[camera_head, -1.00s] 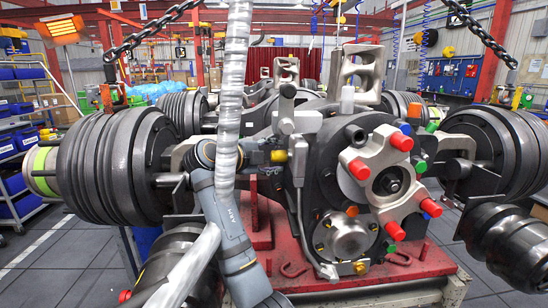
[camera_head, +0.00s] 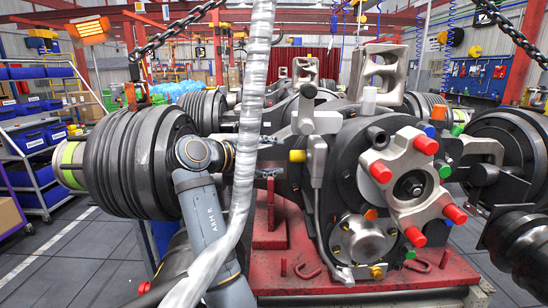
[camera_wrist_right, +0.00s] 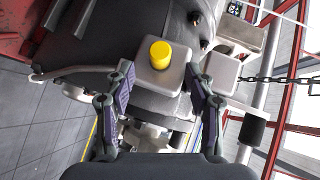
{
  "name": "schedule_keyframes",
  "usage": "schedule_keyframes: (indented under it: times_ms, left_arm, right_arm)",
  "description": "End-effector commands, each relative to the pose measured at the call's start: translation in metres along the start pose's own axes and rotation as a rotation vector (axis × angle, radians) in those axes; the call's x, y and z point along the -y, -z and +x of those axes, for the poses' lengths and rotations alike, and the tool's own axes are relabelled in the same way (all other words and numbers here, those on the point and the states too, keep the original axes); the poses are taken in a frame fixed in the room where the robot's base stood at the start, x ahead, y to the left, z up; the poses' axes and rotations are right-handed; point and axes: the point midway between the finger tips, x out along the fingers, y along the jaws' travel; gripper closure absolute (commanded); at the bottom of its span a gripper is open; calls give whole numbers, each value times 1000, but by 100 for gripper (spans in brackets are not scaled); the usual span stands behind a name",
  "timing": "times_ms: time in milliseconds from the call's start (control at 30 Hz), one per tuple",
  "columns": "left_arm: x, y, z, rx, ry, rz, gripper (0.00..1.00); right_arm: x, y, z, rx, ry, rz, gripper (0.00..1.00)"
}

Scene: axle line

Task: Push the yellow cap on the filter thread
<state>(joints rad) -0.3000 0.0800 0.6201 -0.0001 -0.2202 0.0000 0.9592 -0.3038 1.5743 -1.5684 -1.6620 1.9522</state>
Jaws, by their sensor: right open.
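The yellow cap (camera_head: 297,156) sits on the side of a grey filter housing (camera_head: 316,160), left of the big axle hub. In the right wrist view the cap (camera_wrist_right: 160,54) stands out from the housing's square grey block (camera_wrist_right: 150,78), and its seat is hidden behind it. My right gripper (camera_head: 268,155) is left of the cap, partly covered by the silvery hose. In the wrist view my right gripper (camera_wrist_right: 160,76) is open and empty, with one finger on each side and the cap centred ahead. My left gripper is not in view.
A silvery hose (camera_head: 252,100) hangs across my right arm. A large ribbed black drum (camera_head: 125,165) stands left. Red, blue, green and orange caps cover the hub (camera_head: 405,185). The red stand (camera_head: 340,280) lies below. A chain (camera_wrist_right: 290,79) shows in the wrist view.

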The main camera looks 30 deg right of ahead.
Motion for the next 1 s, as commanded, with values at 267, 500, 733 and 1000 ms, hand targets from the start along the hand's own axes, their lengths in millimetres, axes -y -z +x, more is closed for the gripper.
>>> schedule_keyframes:
  times_ms: [267,500,733,1000]
  left_arm:
    - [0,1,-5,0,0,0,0]
    - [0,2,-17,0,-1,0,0]
    - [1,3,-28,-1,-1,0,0]
    - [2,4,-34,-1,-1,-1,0]
  right_arm:
    - [1,-11,-2,-42,-9,-264,78]
    - [-3,-38,-5,-193,-110,-1156,100]
    - [-8,-50,-7,-317,-335,-2007,100]
    - [-13,-52,-9,-363,-602,-2587,100]
